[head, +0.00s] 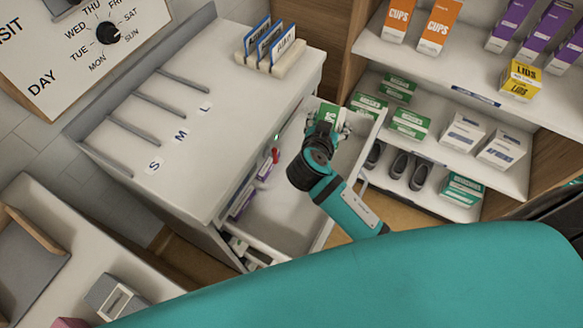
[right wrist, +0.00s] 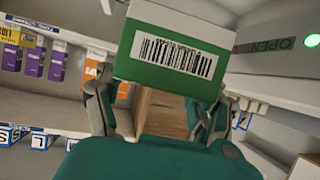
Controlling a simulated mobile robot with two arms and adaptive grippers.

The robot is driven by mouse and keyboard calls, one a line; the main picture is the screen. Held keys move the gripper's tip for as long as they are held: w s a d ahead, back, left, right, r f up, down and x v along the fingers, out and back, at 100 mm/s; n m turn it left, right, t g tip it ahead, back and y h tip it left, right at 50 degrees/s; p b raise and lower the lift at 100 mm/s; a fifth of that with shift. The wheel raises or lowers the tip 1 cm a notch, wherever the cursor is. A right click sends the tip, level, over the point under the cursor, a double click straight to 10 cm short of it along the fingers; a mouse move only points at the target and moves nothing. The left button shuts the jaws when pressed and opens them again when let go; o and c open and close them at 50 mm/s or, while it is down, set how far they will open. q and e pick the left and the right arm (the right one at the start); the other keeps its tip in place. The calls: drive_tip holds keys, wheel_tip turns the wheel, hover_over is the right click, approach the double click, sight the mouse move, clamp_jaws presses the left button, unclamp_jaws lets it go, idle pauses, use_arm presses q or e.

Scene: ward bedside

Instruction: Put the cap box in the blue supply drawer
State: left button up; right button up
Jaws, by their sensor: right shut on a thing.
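A green-and-white box with a barcode (right wrist: 178,48) is between the fingers of my right gripper, and I take it to be the cap box. It also shows in the head view (head: 329,111), partly hidden by the gripper. My right gripper (head: 325,124) is shut on it, above the far right end of an open white drawer (head: 285,205). I cannot tell whether the box touches the drawer. No blue shows on this drawer. My left gripper is not in view.
The drawer holds purple-and-white boxes (head: 242,203) and a small red item (head: 275,156) along its left side; its middle is bare. The cabinet top (head: 215,120) carries a rack of blue cards (head: 270,50). Shelves (head: 465,160) with several boxes stand to the right.

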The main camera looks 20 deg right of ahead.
drive_tip(key=s+a+f, duration=0.1)
drive_tip(key=f, duration=0.4)
drive_tip(key=s+a+f+m+g+h, duration=0.1)
drive_tip(key=s+a+f, duration=0.1)
drive_tip(key=f, duration=0.4)
drive_tip(key=s+a+f+m+g+h, duration=0.1)
drive_tip(key=s+f, duration=0.1)
drive_tip(key=f, duration=0.4)
drive_tip(key=shift+s+a+f+p, duration=0.1)
drive_tip(key=shift+a+p, duration=0.2)
drive_tip(key=shift+p, duration=0.05)
drive_tip(key=shift+f, duration=2.1)
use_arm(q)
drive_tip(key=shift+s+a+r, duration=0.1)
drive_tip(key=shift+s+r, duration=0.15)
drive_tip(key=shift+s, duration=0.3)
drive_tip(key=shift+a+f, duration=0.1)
use_arm(e)
drive_tip(key=shift+f+b, duration=0.15)
drive_tip(key=shift+b, duration=0.25)
drive_tip(key=o, duration=1.3)
drive_tip(key=shift+c, duration=0.2)
